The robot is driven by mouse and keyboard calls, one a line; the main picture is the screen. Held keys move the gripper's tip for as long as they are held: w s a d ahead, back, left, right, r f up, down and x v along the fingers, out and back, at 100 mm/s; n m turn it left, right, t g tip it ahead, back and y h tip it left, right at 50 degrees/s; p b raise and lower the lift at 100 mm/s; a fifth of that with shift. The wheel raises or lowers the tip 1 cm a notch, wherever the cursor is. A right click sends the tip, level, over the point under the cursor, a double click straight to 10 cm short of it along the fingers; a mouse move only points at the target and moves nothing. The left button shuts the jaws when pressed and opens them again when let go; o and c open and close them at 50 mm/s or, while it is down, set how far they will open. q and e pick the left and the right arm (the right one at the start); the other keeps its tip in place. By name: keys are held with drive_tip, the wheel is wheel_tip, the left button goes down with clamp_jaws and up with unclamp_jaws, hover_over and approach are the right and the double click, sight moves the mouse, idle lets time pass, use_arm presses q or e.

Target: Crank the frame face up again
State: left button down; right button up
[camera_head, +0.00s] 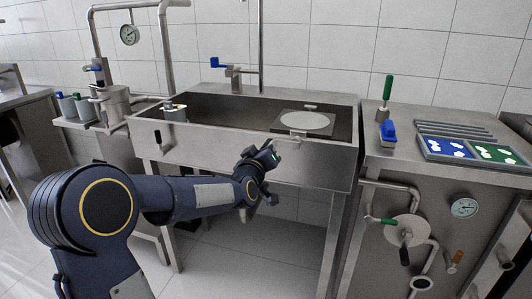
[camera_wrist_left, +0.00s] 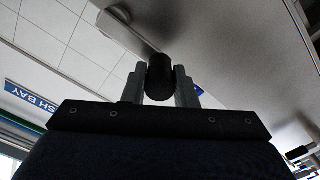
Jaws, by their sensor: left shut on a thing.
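The frame (camera_head: 283,119) is a flat grey plate with a pale round disc (camera_head: 308,123) in it, at the right end of the steel sink. It looks roughly level; which face is up I cannot tell. My left gripper (camera_head: 270,155) is in front of the sink's front wall, below the frame. In the left wrist view my left gripper (camera_wrist_left: 160,88) is shut on a black crank knob (camera_wrist_left: 160,70), which sits between both fingers. A grey metal crank arm (camera_wrist_left: 125,28) shows just beyond the knob. My right gripper is not in view.
The sink (camera_head: 230,142) has a blue-handled tap (camera_head: 218,63) behind it. A right counter (camera_head: 390,160) holds a green-handled tool (camera_head: 387,90), a blue-handled item (camera_head: 388,130) and blue and green trays. A side shelf with cups (camera_head: 68,106) stands at left.

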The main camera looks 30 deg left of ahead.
use_arm(q)
drive_tip(key=c, duration=1.2)
unclamp_jaws()
drive_tip(key=shift+f, duration=0.1)
drive_tip(key=shift+o, duration=0.2)
drive_tip(key=v, duration=0.7)
drive_tip(key=shift+s, duration=0.4)
drive_tip(key=shift+d, duration=0.1)
drive_tip(key=s+d+f+m+g+h, duration=0.3)
drive_tip(key=s+d+f+g, duration=0.15)
drive_tip(key=s, duration=0.45)
drive_tip(key=s+d+f+m+g+h, duration=0.25)
drive_tip(key=s+d+f, duration=0.25)
drive_tip(key=s, duration=0.5)
drive_tip(key=s+d+f+m+g+h, duration=0.25)
drive_tip(key=s+d+f+g, duration=0.2)
drive_tip(key=s, duration=0.45)
wheel_tip(320, 180, up, 24)
drive_tip(key=s+p, duration=0.1)
drive_tip(key=p, duration=2.3)
drive_tip(key=shift+d, duration=0.45)
